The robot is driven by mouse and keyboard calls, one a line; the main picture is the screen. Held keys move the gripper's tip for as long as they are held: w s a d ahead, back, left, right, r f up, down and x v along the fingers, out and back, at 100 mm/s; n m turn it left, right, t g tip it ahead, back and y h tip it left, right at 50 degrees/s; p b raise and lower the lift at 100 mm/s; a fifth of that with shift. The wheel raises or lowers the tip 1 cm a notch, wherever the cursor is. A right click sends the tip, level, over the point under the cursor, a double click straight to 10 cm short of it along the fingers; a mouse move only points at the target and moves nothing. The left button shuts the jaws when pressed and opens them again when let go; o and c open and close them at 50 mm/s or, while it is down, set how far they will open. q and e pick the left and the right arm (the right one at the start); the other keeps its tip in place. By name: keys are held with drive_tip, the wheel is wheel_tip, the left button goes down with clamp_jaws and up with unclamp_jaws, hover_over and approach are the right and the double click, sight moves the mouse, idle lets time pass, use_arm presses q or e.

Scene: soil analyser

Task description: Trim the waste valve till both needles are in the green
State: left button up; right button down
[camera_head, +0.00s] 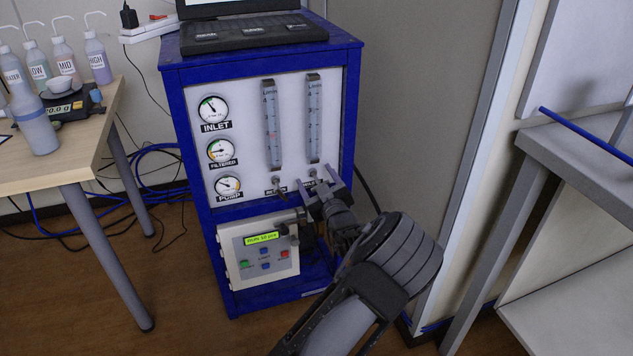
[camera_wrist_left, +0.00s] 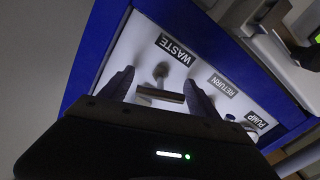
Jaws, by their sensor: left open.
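The waste valve (camera_wrist_left: 160,72) sits beside its WASTE label, with a pale bar-like handle (camera_wrist_left: 162,94) between my left gripper's fingers (camera_wrist_left: 158,95). In the head view the left gripper (camera_head: 318,185) is open just below the right flow tube, at the waste valve (camera_head: 312,173). I cannot tell whether the fingers touch the handle. The return valve (camera_head: 277,181) is to its left. The filtered gauge (camera_head: 221,151) and pump gauge (camera_head: 228,186) show coloured bands and dark needles, too small to read surely. The inlet gauge (camera_head: 213,109) is above them. My right gripper is out of view.
A blue-framed cabinet (camera_head: 187,120) carries the panel, two flow tubes and a laptop (camera_head: 245,32). A controller box (camera_head: 262,252) with a lit display sits below the panel. A table (camera_head: 75,157) with bottles stands left, a grey bench (camera_head: 580,150) right.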

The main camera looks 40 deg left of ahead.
use_arm(q)
drive_tip(key=shift+c, duration=0.4)
drive_tip(key=c, duration=1.3)
drive_tip(key=shift+m+p, duration=0.3)
drive_tip(key=shift+m, duration=0.1)
drive_tip(key=shift+r+m+p, duration=0.1)
drive_tip(key=shift+m+p, duration=0.2)
drive_tip(key=shift+m, duration=0.2)
drive_tip(key=shift+m+p, duration=0.55)
drive_tip(key=shift+m, duration=0.65)
drive_tip(key=m+p, duration=0.1)
drive_tip(key=m, duration=0.1)
drive_tip(key=shift+w+m, duration=0.1)
drive_tip(key=shift+m, duration=0.2)
drive_tip(key=shift+d+m+p, duration=0.1)
drive_tip(key=shift+m+p, duration=0.4)
drive_tip(key=shift+m, duration=1)
